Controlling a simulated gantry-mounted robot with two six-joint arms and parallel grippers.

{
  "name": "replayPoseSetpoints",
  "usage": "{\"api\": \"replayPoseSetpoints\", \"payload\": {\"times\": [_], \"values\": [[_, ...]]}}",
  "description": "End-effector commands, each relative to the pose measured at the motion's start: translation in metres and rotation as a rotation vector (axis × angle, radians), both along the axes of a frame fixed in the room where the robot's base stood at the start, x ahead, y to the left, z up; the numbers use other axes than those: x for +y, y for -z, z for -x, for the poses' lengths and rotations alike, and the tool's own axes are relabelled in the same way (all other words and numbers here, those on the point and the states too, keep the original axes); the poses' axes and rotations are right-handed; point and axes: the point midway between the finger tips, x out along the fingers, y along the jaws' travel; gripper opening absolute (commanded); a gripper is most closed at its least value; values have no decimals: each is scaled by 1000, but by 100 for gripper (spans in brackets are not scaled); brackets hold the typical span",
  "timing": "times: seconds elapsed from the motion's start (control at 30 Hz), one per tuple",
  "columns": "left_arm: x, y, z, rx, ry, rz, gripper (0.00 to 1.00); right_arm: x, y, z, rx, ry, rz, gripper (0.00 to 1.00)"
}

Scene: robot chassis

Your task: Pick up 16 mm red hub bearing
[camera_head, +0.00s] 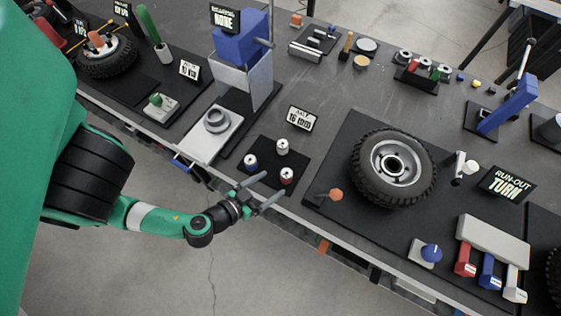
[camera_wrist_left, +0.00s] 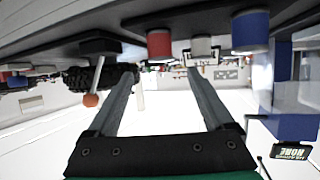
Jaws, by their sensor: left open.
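The red hub bearing (camera_head: 286,176) is a small cylinder with a pale top and a red lower band. It stands upright on a black mat (camera_head: 262,183), with a blue bearing (camera_head: 250,162) and a grey-white bearing (camera_head: 282,148) beside it. My left gripper (camera_head: 272,187) is open and empty at the table's front edge, with its fingers pointing towards the red bearing. In the upside-down left wrist view, the red bearing (camera_wrist_left: 160,46) shows beyond the open fingertips (camera_wrist_left: 161,74), roughly between their lines and apart from them. The right gripper is out of view.
A tyre (camera_head: 394,168) and an orange-knobbed lever (camera_head: 335,194) stand to the right. A grey press with a blue head (camera_head: 240,45) stands left of the mat, behind a pale block with a ring (camera_head: 216,120). An "AXLE 16 mm" sign (camera_head: 301,119) stands behind.

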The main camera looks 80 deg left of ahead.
Motion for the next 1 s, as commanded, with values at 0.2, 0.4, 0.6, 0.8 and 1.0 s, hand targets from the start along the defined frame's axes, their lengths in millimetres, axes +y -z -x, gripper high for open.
{"api": "replayPoseSetpoints", "payload": {"times": [0.2, 0.4, 0.6, 0.8, 1.0], "values": [[9, 17, -12, -3, -13, 6, 86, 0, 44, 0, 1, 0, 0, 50], [21, 13, -31, -7, -9, -1, 86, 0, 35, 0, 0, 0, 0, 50], [30, 22, -48, -6, -2, -2, 86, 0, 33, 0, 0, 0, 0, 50], [33, 26, -53, -6, -1, -2, 86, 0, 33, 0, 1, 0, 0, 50], [50, 42, -78, -7, -3, -2, 86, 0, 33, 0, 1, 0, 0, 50]]}}
